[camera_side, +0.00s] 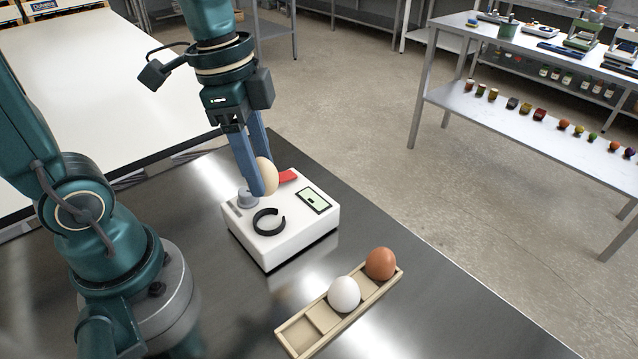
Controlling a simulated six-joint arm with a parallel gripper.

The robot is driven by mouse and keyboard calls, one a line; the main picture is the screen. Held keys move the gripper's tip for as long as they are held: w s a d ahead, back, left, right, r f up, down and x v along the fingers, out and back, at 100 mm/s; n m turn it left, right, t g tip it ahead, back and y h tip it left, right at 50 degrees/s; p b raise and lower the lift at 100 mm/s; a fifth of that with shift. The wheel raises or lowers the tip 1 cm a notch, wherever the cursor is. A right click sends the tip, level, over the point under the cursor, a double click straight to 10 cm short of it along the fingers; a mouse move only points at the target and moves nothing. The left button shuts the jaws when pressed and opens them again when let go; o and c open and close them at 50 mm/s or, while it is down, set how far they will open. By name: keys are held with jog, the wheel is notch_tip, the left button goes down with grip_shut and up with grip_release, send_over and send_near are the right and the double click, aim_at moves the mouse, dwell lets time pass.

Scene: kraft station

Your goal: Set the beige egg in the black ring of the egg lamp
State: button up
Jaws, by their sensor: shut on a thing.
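My gripper (258,183) has blue fingers pointing down and is shut on the beige egg (267,174). It holds the egg above the back part of the egg lamp (278,244), a white box. The black ring (269,222) lies on the lamp's top, toward the front, with a gap in its right side. It is empty, and the egg is apart from it, behind it in the picture. Part of the egg is hidden by a finger.
A wooden tray (294,337) in front holds a white egg (344,294) and a brown egg (381,264); its near-left slot is empty. The lamp also carries a grey knob (247,198), a red part (288,176) and a small display (313,201). The dark metal table is clear around the lamp.

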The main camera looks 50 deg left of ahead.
jog(key=shift+f, duration=2.55)
jog(key=shift+f, duration=0.7)
jog(key=o, duration=1.1)
jog(key=shift+c, duration=0.2)
jog(key=shift+r, duration=4)
